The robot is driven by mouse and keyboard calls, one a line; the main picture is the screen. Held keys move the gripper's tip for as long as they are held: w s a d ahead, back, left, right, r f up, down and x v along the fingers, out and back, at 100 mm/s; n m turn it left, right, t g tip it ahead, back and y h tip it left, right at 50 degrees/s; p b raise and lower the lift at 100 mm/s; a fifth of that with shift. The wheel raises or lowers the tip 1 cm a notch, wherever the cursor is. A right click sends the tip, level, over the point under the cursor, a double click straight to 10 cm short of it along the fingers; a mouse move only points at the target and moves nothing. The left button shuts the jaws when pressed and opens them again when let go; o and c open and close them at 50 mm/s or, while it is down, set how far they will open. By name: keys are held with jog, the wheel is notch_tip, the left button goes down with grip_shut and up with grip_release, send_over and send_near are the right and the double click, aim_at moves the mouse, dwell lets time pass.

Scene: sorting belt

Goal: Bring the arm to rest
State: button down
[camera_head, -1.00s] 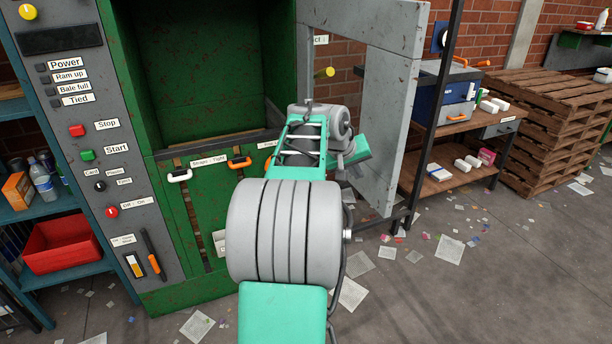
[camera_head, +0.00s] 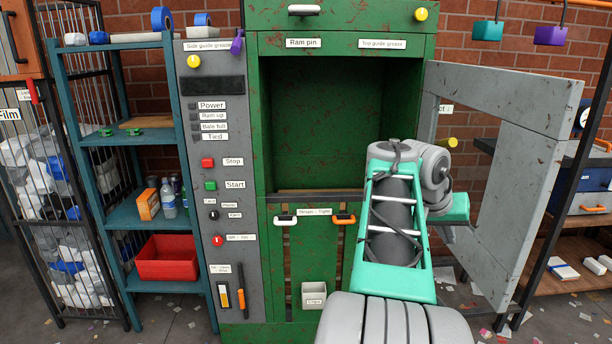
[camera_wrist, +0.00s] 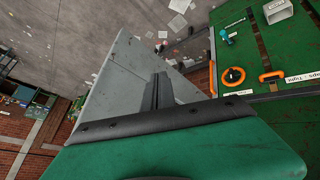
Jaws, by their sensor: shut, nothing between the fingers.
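My arm (camera_head: 395,235) reaches forward in the right half of the head view, raised in front of the green baler (camera_head: 265,120). Its far end is bent to the right, close to the open grey door (camera_head: 500,190). I cannot make out my fingertips in the head view. In the wrist view my gripper (camera_wrist: 160,85) shows as dark fingers close together, with nothing held. Behind them is a grey panel (camera_wrist: 115,85) that looks like the door. Whether any part of the arm touches the door is not clear.
A grey control panel (camera_head: 206,170) stands left of the baler opening. Further left are a blue shelf (camera_head: 125,222) with a red bin (camera_head: 167,258) and a wire cage (camera_head: 45,200) of film. A workbench (camera_head: 575,215) stands at the right. Paper scraps litter the floor.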

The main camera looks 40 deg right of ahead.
jog(key=w+a+f+n+t+y, duration=0.1)
jog(key=w+a+f+y, duration=0.15)
jog(key=a+f, duration=0.55)
jog(key=w+a+f+n+y, duration=0.1)
jog(key=w+a+f+y, duration=0.15)
jog(key=a+f, duration=0.6)
jog(key=w+a+n+t, duration=0.1)
jog(key=w+a+n, duration=0.1)
jog(key=a, duration=0.8)
jog(key=w+a+n+t+y, duration=0.1)
jog(key=a+n, duration=0.4)
jog(key=a, duration=0.5)
jog(key=w+a+n+t+y, duration=0.1)
jog(key=a+n, duration=0.3)
jog(key=a, duration=0.7)
jog(key=shift+w+f, duration=0.45)
jog(key=shift+w, duration=0.35)
jog(key=shift+a, duration=0.1)
